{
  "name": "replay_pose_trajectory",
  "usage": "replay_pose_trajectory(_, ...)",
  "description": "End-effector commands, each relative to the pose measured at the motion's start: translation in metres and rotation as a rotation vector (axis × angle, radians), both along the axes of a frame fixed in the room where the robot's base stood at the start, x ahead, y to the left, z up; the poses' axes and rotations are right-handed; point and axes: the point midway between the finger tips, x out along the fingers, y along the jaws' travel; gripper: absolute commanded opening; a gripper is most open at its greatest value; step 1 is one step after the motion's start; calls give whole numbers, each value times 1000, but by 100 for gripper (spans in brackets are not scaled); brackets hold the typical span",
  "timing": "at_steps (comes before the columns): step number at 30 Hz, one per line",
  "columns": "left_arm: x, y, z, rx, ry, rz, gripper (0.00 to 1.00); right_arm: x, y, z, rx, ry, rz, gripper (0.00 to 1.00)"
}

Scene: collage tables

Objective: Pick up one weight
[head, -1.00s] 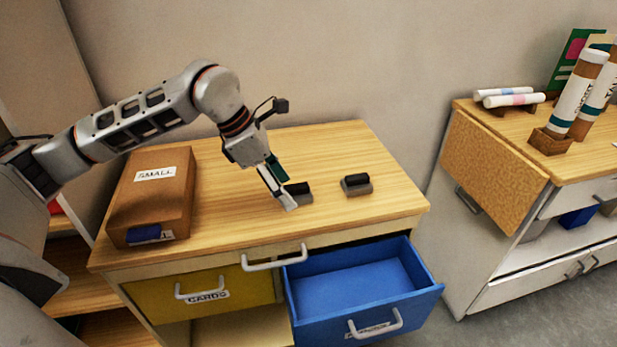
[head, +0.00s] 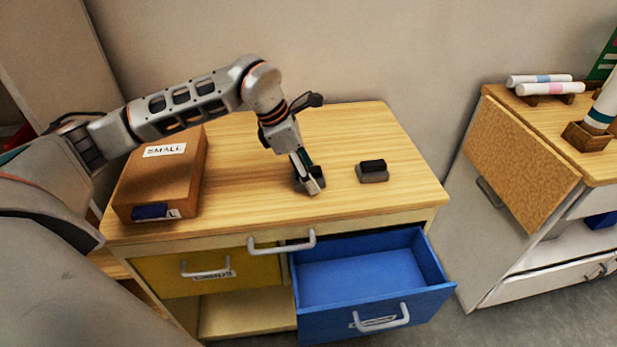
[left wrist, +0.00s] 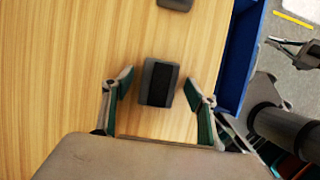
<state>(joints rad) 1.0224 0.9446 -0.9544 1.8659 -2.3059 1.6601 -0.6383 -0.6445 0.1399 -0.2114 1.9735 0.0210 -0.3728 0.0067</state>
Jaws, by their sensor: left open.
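Two small weights, grey blocks with black tops, lie on the wooden cabinet top. In the head view the right weight (head: 372,174) lies clear. The left weight (head: 318,173) is mostly hidden behind my left gripper (head: 313,187). In the left wrist view that weight (left wrist: 158,83) is seen from above, ahead of and between the open fingers of my left gripper (left wrist: 160,100). The jaws are open and hold nothing; I cannot tell exact finger height. The other weight (left wrist: 175,3) shows at the top edge.
A brown box (head: 165,180) labelled SMALL stands left on the cabinet top (head: 235,205). A blue drawer (head: 375,318) is pulled out below the front edge. A yellow drawer (head: 212,285) is beside it. A second cabinet with a hinged tan flap (head: 520,150) stands to the right.

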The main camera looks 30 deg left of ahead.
Motion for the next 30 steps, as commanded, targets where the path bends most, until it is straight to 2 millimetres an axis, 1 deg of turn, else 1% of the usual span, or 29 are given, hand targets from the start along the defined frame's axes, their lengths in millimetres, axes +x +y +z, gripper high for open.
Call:
replay_pose_trajectory(7,1,-1,-2,0,-2,1,58,0,-1,0,-1,0,0,0)
replay_pose_trajectory(8,1,-1,-2,0,-2,1,50,0,-1,0,-2,-1,-1,0)
replay_pose_trajectory(9,1,-1,-2,0,-2,1,39,0,-1,0,-2,-2,-1,0)
replay_pose_trajectory(11,1,-1,-2,0,-2,1,24,0,-1,0,-2,-2,-1,0)
replay_pose_trajectory(12,1,-1,-2,0,-2,1,14,0,-1,0,-2,-2,-1,0)
replay_pose_trajectory(13,1,-1,-2,0,-2,1,6,0,-1,0,-2,-2,-1,0)
replay_pose_trajectory(14,1,-1,-2,0,-2,1,0,0,-1,0,-2,-2,-1,0)
replay_pose_trajectory(23,2,-1,1,-1,-6,1,0,1,-1,0,-2,-2,-1,0)
replay_pose_trajectory(26,2,-1,5,-1,-6,1,0,1,-1,1,-1,-1,-2,0)
replay_pose_trajectory(30,2,-1,20,0,-8,0,0,1,-1,3,-1,-3,-2,0)
